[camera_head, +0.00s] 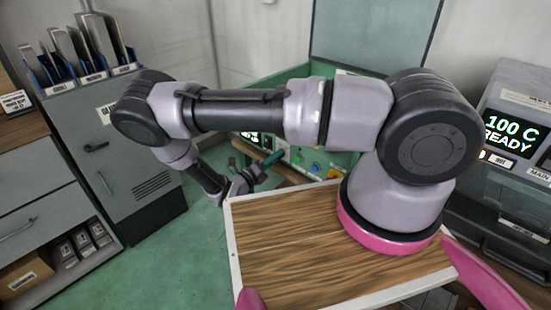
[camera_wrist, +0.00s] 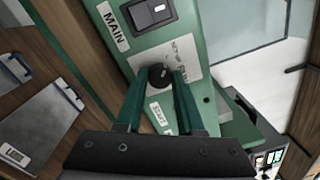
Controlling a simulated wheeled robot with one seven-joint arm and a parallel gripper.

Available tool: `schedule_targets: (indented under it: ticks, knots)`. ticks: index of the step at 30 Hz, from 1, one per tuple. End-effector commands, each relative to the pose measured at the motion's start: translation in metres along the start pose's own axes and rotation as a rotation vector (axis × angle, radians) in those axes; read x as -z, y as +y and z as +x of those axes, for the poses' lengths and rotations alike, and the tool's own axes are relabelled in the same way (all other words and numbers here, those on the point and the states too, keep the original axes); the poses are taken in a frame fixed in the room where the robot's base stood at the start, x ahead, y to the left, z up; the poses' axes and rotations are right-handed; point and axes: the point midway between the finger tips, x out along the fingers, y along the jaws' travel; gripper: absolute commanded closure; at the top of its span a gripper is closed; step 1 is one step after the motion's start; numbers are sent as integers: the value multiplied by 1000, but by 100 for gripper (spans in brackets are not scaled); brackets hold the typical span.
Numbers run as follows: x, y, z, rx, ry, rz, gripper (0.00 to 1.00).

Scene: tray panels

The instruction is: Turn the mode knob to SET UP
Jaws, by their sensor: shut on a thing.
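The mode knob (camera_wrist: 158,75) is a small black round knob on a pale plate, on the green panel (camera_wrist: 205,60), in the wrist view. My gripper (camera_wrist: 162,82) has its two green fingers closed on the knob's sides. Small lettering beside the knob is slanted and too blurred to read, so I cannot tell which setting it points at. In the head view my gripper (camera_head: 277,155) reaches the front of the green panel, and I cannot make out the knob there.
A black rocker switch (camera_wrist: 150,12) sits above the knob beside a MAIN label (camera_wrist: 113,26). A blue button (camera_head: 315,168) and a yellow part (camera_head: 332,172) lie right of my gripper. A wood-topped tray (camera_head: 290,265) is nearby. Green floor is clear at left.

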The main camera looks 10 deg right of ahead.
Motion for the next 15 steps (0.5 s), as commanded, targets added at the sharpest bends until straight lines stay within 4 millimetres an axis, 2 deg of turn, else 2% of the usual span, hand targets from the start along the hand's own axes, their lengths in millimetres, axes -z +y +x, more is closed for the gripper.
schedule_targets:
  ticks: [3,4,5,6,15]
  knots:
    - [0,1,-1,-3,-1,-1,100]
    - [0,1,-1,-3,-1,-1,52]
    - [0,1,-1,-2,-1,-1,40]
    - [0,1,0,-2,-1,0,33]
    - [0,0,-1,-1,-1,1,33]
